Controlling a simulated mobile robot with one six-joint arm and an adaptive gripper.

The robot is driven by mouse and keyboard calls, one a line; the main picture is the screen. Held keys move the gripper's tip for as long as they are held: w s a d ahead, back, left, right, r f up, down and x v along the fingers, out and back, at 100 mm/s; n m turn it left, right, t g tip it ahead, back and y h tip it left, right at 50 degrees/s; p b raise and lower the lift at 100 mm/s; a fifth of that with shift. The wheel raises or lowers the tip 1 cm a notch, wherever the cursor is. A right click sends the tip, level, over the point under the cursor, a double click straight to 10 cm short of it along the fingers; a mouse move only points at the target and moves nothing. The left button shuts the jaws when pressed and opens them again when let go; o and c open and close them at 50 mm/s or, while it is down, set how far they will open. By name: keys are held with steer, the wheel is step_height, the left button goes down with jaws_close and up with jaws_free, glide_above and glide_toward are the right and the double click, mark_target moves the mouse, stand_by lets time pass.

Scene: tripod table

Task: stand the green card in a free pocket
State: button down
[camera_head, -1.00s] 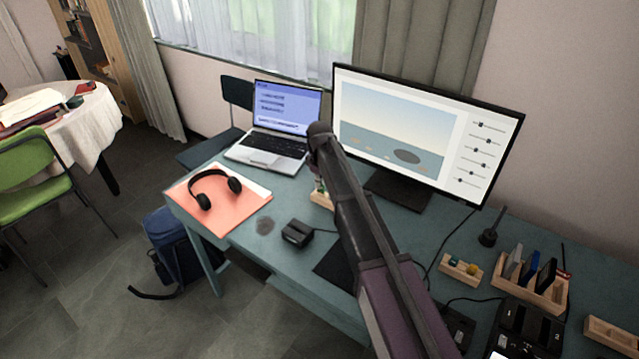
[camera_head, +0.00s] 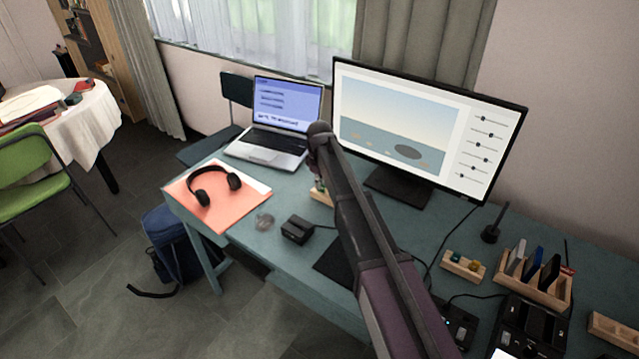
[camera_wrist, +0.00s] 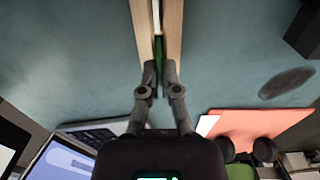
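The green card (camera_wrist: 159,48) stands in a slot of a small wooden holder (camera_wrist: 174,25), seen from above in the wrist view. My gripper (camera_wrist: 159,68) is over the holder, its two fingers close together, one on each side of the card, and it looks shut on it. The card still appears to be in the slot. In the head view my arm hides the gripper and most of this holder (camera_head: 320,194). A wooden rack (camera_head: 549,296) at the right has pockets with several cards, among them a grey, a blue and a black one. Which pockets are free is hard to tell.
A monitor (camera_head: 425,125) and laptop (camera_head: 270,135) stand at the back. Headphones (camera_head: 213,185) lie on an orange folder (camera_head: 205,213). A small wooden block (camera_head: 463,267), a black stand (camera_head: 491,235) and a black device (camera_head: 525,325) are near the rack.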

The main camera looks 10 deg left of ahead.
steer(key=shift+f+b, duration=0.3)
steer(key=shift+f, duration=0.05)
steer(key=c, duration=0.7)
jaws_free()
steer(key=shift+r, duration=0.15)
step_height(320, 180, up, 8)
steer(key=p, duration=0.8)
steer(key=shift+r+p, duration=0.25)
steer(key=shift+p, duration=0.15)
steer(key=s, duration=0.5)
steer(key=s+a+f+b, duration=0.1)
steer(key=s, duration=0.4)
steer(key=s+a, duration=0.1)
steer(key=s, duration=0.4)
steer(key=shift+s+a+f, duration=0.1)
steer(key=shift+s+f, duration=0.05)
steer(key=shift+s, duration=0.15)
steer(key=s, duration=0.4)
steer(key=s+b, duration=0.1)
steer(key=s, duration=0.4)
steer(key=s+d+f, duration=0.1)
steer(key=s, duration=0.4)
steer(key=shift+s, duration=0.2)
steer(key=shift+w, duration=0.1)
